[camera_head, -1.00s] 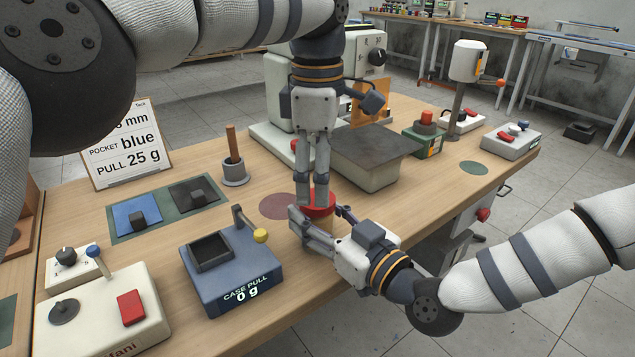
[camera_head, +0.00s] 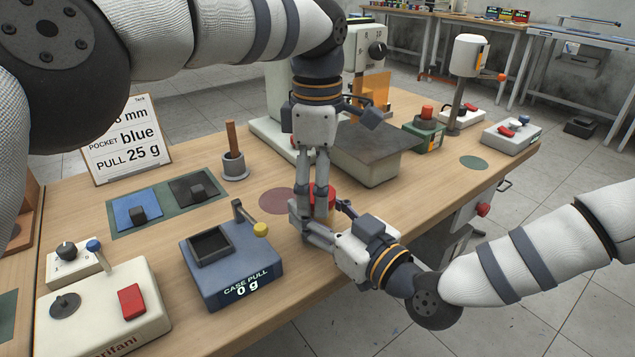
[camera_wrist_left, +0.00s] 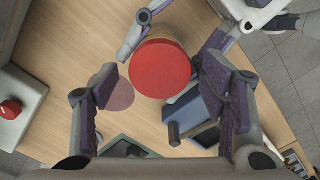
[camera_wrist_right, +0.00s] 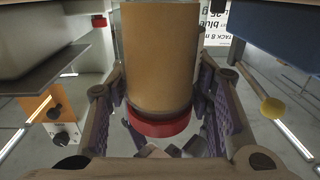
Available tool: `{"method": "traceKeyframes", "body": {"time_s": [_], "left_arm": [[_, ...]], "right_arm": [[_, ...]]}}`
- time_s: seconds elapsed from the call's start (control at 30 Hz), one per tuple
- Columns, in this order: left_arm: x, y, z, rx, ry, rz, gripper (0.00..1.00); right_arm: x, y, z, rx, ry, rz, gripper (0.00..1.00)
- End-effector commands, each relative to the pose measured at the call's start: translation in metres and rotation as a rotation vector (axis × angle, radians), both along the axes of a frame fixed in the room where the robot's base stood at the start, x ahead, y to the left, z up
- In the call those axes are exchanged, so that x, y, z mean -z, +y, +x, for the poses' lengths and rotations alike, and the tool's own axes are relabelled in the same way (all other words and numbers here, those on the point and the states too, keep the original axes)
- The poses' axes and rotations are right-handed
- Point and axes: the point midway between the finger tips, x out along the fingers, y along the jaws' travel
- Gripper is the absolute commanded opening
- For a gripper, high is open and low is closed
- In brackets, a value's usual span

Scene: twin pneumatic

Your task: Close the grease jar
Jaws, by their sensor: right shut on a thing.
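The grease jar shows in the right wrist view as a tan cylinder (camera_wrist_right: 160,55) with a red lid (camera_wrist_right: 160,123) at its end, where that view appears upside down. The lid sits against the body; how tightly, I cannot tell. My right gripper (camera_wrist_right: 165,110) is shut around the jar body from the side. In the left wrist view the round red lid (camera_wrist_left: 160,68) is seen from above. My left gripper (camera_wrist_left: 157,95) is open, pointing down, its fingers spread on the lid's near side. In the head view my left gripper (camera_head: 312,210) hides part of the lid (camera_head: 329,195).
A pinkish disc (camera_head: 280,201) marks the table left of the jar. A blue case-pull device (camera_head: 235,268) with a yellow-knobbed lever stands in front left. A beige press with a dark-topped block (camera_head: 370,150) stands behind. Open table lies around the green disc (camera_head: 473,163).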

Motion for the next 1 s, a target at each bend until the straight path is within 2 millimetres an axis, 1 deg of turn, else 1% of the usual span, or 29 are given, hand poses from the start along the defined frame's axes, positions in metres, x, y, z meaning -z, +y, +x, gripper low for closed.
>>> {"method": "traceKeyframes", "body": {"time_s": [0.17, 0.23, 0.4, 0.53, 0.8, 0.83, 0.87, 0.9, 0.93, 1.0], "left_arm": [[0.000, 0.000, 0.000, 0.000, 0.000, 0.000, 0.67], [-0.004, 0.000, 0.000, 0.000, -0.002, 0.000, 0.67], [-0.029, 0.000, 0.001, -0.001, -0.005, 0.000, 0.67], [-0.042, 0.000, 0.000, -0.001, -0.002, 0.002, 0.67], [-0.045, 0.000, 0.000, 0.001, 0.000, 0.000, 0.67], [-0.045, 0.000, 0.000, 0.000, 0.000, 0.000, 0.71], [-0.045, 0.000, 0.000, 0.000, 0.000, 0.000, 0.78], [-0.045, 0.000, 0.000, 0.000, 0.000, 0.000, 0.87], [-0.045, 0.000, 0.000, 0.000, 0.000, 0.000, 0.90], [-0.045, 0.000, 0.000, 0.000, 0.000, 0.000, 0.90]], "right_arm": [[0.000, 0.000, 0.000, 0.000, -0.001, 0.001, 0.00], [0.000, 0.000, 0.000, 0.000, -0.001, 0.001, 0.00], [0.000, 0.000, 0.000, 0.000, -0.001, 0.000, 0.00], [0.000, 0.000, 0.000, 0.000, -0.001, 0.001, 0.00], [0.000, 0.000, 0.000, 0.000, -0.001, 0.001, 0.00], [0.000, 0.000, 0.000, 0.000, -0.001, 0.001, 0.00], [0.000, 0.000, 0.000, 0.000, -0.001, 0.001, 0.00], [0.000, 0.000, 0.000, 0.000, -0.001, 0.001, 0.00], [0.000, 0.000, 0.000, 0.000, -0.001, 0.001, 0.00], [0.000, 0.000, 0.000, 0.000, -0.001, 0.001, 0.00]]}}
